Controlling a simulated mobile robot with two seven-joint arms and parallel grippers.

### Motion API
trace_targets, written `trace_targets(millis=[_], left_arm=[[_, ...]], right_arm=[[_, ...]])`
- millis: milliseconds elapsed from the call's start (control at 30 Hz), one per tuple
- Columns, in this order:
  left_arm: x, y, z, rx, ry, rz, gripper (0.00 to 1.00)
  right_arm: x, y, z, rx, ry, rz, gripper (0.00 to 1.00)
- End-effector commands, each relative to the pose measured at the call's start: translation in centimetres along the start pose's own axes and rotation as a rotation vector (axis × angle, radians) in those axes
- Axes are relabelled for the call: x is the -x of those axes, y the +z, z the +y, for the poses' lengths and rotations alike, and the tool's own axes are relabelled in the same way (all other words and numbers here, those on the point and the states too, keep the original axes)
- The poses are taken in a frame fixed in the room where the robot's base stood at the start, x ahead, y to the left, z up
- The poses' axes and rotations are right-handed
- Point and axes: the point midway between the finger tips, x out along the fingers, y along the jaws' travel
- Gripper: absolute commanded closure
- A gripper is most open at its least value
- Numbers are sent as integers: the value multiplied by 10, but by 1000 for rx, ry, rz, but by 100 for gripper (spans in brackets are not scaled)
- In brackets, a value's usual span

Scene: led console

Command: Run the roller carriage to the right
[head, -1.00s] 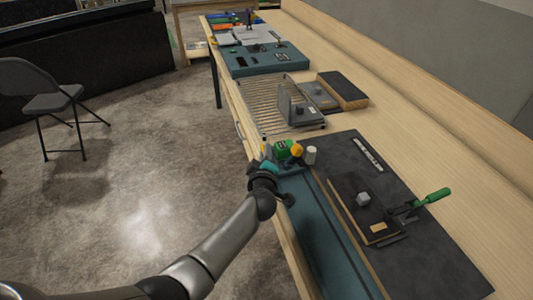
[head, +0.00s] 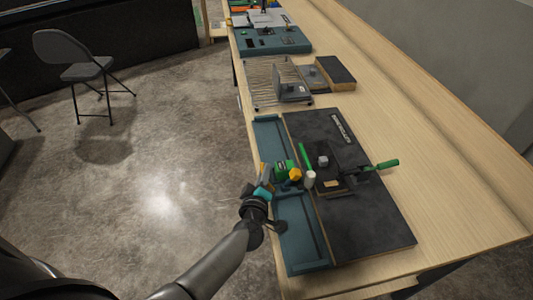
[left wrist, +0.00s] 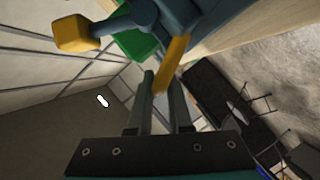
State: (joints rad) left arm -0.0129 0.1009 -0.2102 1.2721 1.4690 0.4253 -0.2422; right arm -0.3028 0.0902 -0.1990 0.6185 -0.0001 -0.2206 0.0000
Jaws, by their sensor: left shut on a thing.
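The roller carriage (head: 284,167) has a green body, a yellow knob (head: 296,174) and a white roller (head: 309,181). It sits across the long teal rail (head: 300,228), about midway along. My left gripper (head: 264,187) is at its near-left side. In the left wrist view, the fingers (left wrist: 162,98) are shut about an orange bar (left wrist: 173,62) on the carriage. The knob (left wrist: 73,34) and green body (left wrist: 135,42) also show there. The fingertips are small and partly hidden in the head view. My right gripper is not in view.
A dark board (head: 370,228) lies right of the rail, with a black plate, a grey block (head: 323,161) and a green-handled lever (head: 386,164). A wire rack (head: 262,88) and a teal console (head: 270,41) stand farther back. The rail's near end is clear.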

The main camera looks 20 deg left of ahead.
Motion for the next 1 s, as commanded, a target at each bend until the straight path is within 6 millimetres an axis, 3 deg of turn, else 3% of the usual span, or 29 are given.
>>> trace_targets(millis=[200, 500, 700, 1000], left_arm=[[57, 25, 2, 1, -1, -8, 100], [125, 54, 2, 1, -1, -4, 100], [155, 67, 2, 0, 1, -2, 100], [175, 75, 3, -1, 4, 0, 100]], right_arm=[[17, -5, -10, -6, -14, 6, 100], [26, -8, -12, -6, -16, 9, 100], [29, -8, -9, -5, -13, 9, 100], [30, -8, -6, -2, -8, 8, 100]])
